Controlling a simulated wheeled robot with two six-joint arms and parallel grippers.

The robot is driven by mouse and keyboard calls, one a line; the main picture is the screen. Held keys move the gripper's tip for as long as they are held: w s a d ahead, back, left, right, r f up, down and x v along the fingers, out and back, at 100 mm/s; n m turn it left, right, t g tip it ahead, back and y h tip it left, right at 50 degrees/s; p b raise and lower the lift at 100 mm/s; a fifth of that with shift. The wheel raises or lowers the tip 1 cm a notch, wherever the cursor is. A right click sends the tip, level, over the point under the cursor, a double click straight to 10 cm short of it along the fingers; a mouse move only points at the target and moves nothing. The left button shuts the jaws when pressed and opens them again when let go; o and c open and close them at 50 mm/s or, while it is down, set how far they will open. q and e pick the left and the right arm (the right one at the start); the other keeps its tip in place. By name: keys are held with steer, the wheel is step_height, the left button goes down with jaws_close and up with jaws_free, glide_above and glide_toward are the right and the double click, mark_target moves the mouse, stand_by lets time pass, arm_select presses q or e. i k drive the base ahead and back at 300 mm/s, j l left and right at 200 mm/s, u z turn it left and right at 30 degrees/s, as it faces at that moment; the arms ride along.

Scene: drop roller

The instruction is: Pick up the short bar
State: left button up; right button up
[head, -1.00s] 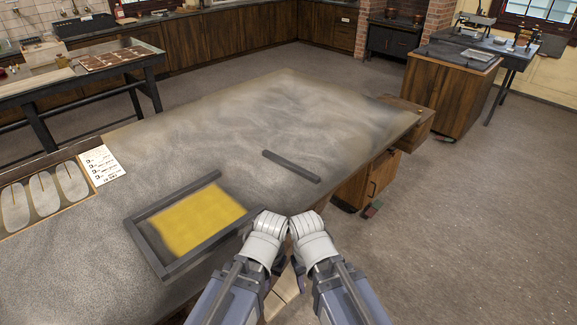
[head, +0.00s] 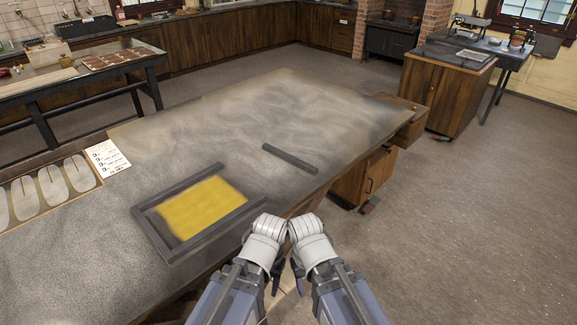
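The short bar (head: 290,159) is a dark grey strip lying flat on the table, right of its middle and near its right edge. No gripper touches it. My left gripper (head: 276,278) and my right gripper (head: 299,280) hang side by side at the bottom middle, in front of the table's near edge. Both are well short of the bar. Their fingers are mostly hidden behind my own arms, so I cannot tell whether they are open or shut.
A dark frame (head: 158,236) around a yellow sheet (head: 202,208) lies left of my grippers. A paper card (head: 107,158) and a tray (head: 100,181) of pale oval pieces lie at the left. The table (head: 250,110) is bare beyond the bar.

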mark_target(311, 168)
steer(key=k+l, duration=0.15)
steer(key=i+l+u, duration=0.1)
steer(key=l, duration=0.25)
steer(key=i+l+u, duration=0.1)
steer(key=l, duration=0.25)
steer(key=i+l, duration=0.25)
steer(key=i+l+u, duration=0.15)
steer(key=l, duration=0.35)
